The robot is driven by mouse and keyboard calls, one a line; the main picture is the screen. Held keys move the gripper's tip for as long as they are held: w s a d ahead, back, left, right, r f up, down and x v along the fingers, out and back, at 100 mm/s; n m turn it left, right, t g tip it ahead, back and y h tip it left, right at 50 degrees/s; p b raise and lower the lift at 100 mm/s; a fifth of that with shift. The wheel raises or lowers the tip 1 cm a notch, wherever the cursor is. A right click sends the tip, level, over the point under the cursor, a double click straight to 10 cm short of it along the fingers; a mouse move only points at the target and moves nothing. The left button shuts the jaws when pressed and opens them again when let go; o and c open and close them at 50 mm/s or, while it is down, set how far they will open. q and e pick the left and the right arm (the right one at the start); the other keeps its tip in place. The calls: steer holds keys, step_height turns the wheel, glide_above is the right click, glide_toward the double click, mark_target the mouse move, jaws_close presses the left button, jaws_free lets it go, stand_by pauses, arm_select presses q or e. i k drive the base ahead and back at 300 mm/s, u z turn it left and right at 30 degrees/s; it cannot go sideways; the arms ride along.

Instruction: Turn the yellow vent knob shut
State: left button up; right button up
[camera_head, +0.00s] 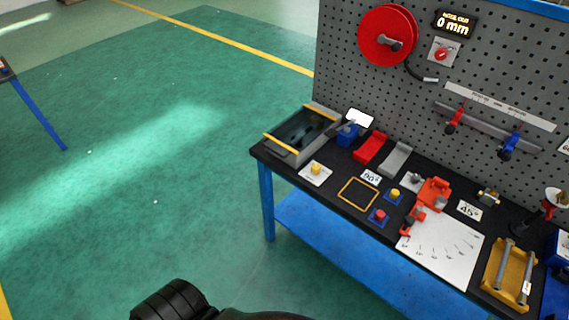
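A yellow knob (316,168) sits on a white square plate (316,176) at the left front of the workbench, just in front of a grey open tank. A second yellow knob or button (394,193) sits on a small blue base near the bench's middle. No label on either is readable, and the angle of the knob on the white plate is too small to tell. Part of my dark arm shows at the bottom edge, well away from the bench. Neither gripper shows.
The grey tank (291,156) has yellow edge strips. The black benchtop (342,208) also holds a red button (379,215), an orange-red clamp tool (434,192), a white angle sheet (443,255) and a yellow stand (508,272). A grey pegboard (350,75) rises behind. Green floor left of the bench is clear.

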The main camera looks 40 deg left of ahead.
mark_target(315, 168)
steer(key=u, duration=0.7)
steer(key=i, duration=0.4)
